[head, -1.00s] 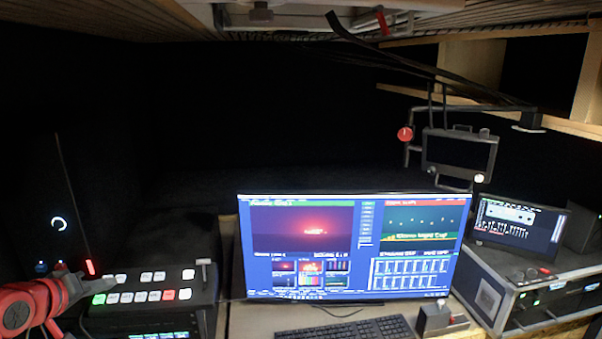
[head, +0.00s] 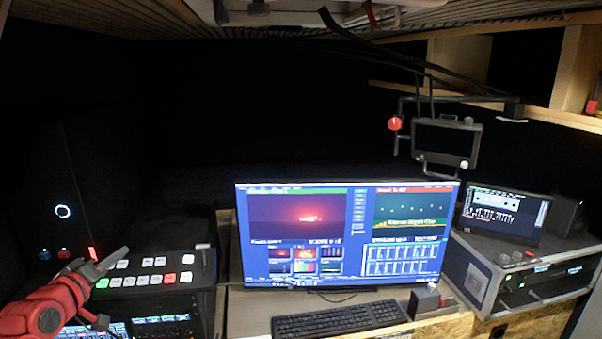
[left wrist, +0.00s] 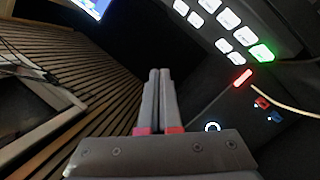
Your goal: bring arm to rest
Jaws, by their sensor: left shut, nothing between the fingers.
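My left gripper (head: 112,258) shows at the lower left of the head view, at the end of my red left arm. It is shut and empty, with its tips beside the left end of the switcher's button panel (head: 150,262). I cannot tell whether they touch it. In the left wrist view the two fingers of the gripper (left wrist: 160,72) lie together with nothing between them. That view also shows the lit white and green buttons (left wrist: 228,20) at the upper right, clear of the fingers in the picture. My right gripper is in neither view.
A large monitor (head: 345,235) stands mid-desk behind a keyboard (head: 340,320). A rack case (head: 530,275) carries a small screen (head: 503,213) at right. A small monitor (head: 446,142) hangs from an arm. A dark cabinet (head: 60,170) with lights stands at left.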

